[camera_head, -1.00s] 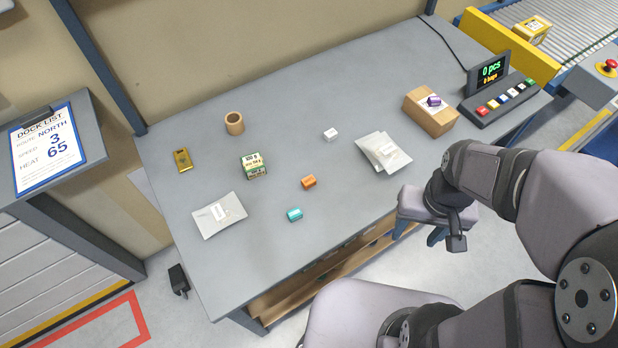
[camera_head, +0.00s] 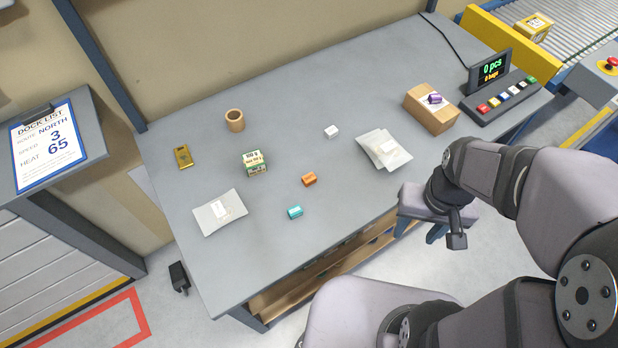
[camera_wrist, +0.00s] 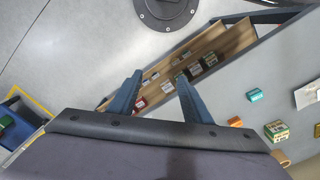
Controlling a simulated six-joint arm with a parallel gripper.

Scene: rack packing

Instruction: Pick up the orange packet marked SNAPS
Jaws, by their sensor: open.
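The orange packet (camera_head: 309,179) is a small block lying on the grey table, near its middle front. Its marking is too small to read. It also shows in the wrist view (camera_wrist: 235,121), partly hidden behind the edge of my gripper's body. My gripper (camera_head: 437,232) is off the table's front edge, well to the right of the packet. In the wrist view my gripper's two blue fingers (camera_wrist: 160,77) are spread apart with nothing between them.
A teal packet (camera_head: 295,212) and a green-and-white box (camera_head: 255,163) lie near the orange packet. A white packet (camera_head: 331,132), pale bags (camera_head: 219,212), a brown cup (camera_head: 234,120), a gold packet (camera_head: 183,157) and a cardboard box (camera_head: 431,115) are farther off. A lower shelf (camera_wrist: 215,47) holds several packets.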

